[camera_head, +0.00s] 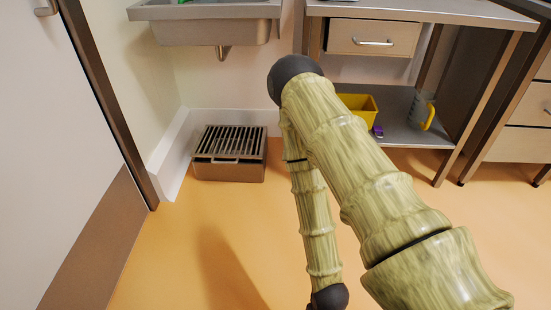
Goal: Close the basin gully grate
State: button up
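The basin gully (228,173) is a low brown box on the floor against the back wall, below the metal basin. Its grate (231,140) has dark parallel slats and lies over the top of the box, looking close to level. A light handle bar shows along the grate's front edge. I cannot tell whether a small gap is left between grate and box. My arm rises from the lower right, bends at a dark joint and comes down right of the gully, apart from it. My gripper is beyond the bottom edge, out of view.
The metal basin (210,28) hangs above the gully with a short drain. A white door (60,130) stands at left. A bench with a drawer (373,38) and a lower shelf (400,133) bearing a yellow bin (361,104) is at right. The floor before the gully is clear.

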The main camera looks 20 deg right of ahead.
aim_at(194, 154)
jog(key=z, duration=0.4)
jog(key=i, duration=0.9)
jog(key=u, duration=1.3)
